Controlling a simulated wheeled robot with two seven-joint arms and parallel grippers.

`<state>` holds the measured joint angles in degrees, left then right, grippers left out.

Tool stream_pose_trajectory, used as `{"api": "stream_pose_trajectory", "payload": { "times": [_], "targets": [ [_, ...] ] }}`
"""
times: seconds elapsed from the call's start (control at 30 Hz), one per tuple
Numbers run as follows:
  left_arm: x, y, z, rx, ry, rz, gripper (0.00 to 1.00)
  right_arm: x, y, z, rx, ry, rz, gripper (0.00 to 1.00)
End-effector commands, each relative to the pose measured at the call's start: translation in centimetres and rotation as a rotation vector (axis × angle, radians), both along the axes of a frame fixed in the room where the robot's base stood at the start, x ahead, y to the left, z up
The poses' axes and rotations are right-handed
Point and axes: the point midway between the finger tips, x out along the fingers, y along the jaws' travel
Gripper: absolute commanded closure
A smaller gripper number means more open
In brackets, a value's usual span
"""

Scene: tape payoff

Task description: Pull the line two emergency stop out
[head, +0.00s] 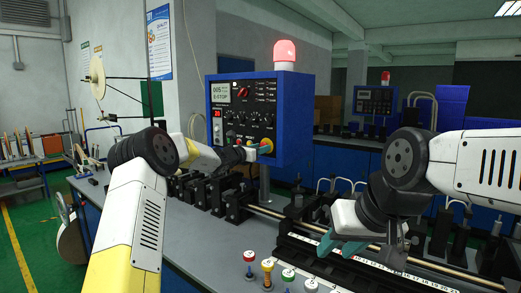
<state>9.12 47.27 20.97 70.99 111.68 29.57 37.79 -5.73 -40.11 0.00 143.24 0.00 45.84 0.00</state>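A blue control box (279,107) stands at the middle of the head view, with a screen (220,92) reading E-STOP. A yellow-ringed button (267,144), seemingly the emergency stop, sits at its lower right corner. My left gripper (257,148) reaches in from the left, its teal fingertips at the button and partly covering it. I cannot tell whether they grip it or only touch it. A red knob (243,92) sits higher on the panel. My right gripper (340,247) hangs over the bench at the right, fingers apart and empty.
A lit red lamp (285,51) tops the box. Black clamps and a rail (265,211) run along the grey bench (190,225). Several coloured knobs (267,265) stand at the front, beside a numbered scale. A second panel (375,103) with a red lamp stands behind.

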Motion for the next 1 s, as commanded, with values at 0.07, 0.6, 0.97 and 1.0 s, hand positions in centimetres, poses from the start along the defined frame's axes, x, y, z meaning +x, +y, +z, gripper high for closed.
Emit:
{"api": "stream_pose_trajectory", "payload": {
  "times": [0.07, 0.6, 0.97, 1.0],
  "targets": [
    [0.0, 0.02, 0.01, 0.0, 0.0, 0.0, 0.98, 0.0, 0.0, 0.0, 0.0, 0.0, 0.0, 0.64],
    [0.0, 0.03, 0.02, 0.0, 0.0, 0.0, 1.0, 0.0, 0.0, 0.0, 0.0, 0.0, 0.0, 0.64],
    [-0.01, 0.04, 0.02, 0.0, 0.0, 0.0, 1.0, 0.0, 0.0, 0.0, 0.0, 0.0, 0.0, 0.64],
    [-0.01, 0.04, 0.02, 0.0, 0.0, 0.0, 1.0, 0.0, 0.0, 0.0, 0.0, 0.0, 0.0, 0.64]
  ]
}}
